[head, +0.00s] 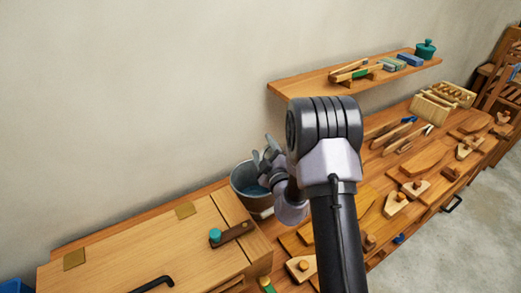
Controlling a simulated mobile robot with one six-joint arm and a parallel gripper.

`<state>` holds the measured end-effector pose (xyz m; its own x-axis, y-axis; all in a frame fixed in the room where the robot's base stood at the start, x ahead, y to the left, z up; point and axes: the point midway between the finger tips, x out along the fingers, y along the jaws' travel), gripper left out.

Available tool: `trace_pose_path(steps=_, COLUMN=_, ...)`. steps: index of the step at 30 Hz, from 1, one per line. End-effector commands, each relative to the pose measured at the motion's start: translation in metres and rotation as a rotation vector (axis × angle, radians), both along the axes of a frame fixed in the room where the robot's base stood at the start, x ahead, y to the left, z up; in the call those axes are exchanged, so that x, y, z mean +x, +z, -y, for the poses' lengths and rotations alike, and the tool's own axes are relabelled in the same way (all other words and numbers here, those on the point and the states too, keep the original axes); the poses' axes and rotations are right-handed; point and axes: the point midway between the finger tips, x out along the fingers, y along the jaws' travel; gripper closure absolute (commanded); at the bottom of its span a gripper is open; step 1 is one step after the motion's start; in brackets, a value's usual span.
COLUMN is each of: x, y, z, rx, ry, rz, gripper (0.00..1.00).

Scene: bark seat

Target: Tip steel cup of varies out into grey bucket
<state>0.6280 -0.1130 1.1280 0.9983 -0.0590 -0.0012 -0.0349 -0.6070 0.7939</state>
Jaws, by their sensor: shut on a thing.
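The grey bucket (239,190) stands on the wooden bench against the wall, left of my arm. Something bluish shows inside it. My gripper (268,157) is over the right side of the bucket's mouth, partly hidden by my own wrist. It is shut on a grey thing, which I take for the steel cup; its outline cannot be told apart from the fingers here. The cup's tilt and contents cannot be made out. My arm covers the bucket's right side.
A wooden chest (150,250) with a dark handle fills the bench at left. Wooden planes and other tools (415,188) crowd the bench at right. A wall shelf (310,84) holding small items juts out behind my arm. Bare wall lies above the bucket.

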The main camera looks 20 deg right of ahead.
Motion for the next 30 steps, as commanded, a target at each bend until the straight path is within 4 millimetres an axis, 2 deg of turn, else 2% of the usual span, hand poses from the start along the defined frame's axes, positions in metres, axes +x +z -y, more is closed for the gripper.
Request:
trace_pose_path(steps=1, x=0.0, y=0.009, z=0.006, rx=0.108, ry=-0.003, rz=0.007, gripper=0.88)
trace_pose_path(steps=4, x=-0.001, y=0.015, z=0.014, rx=0.343, ry=-0.003, rz=0.02, gripper=0.88)
trace_pose_path(steps=15, x=-0.001, y=0.024, z=0.016, rx=0.738, ry=-0.002, rz=0.043, gripper=0.88)
trace_pose_path(steps=21, x=-0.001, y=0.023, z=0.017, rx=0.884, ry=-0.002, rz=0.053, gripper=0.88)
trace_pose_path(steps=30, x=-0.001, y=0.021, z=0.017, rx=0.916, ry=-0.001, rz=0.054, gripper=0.88)
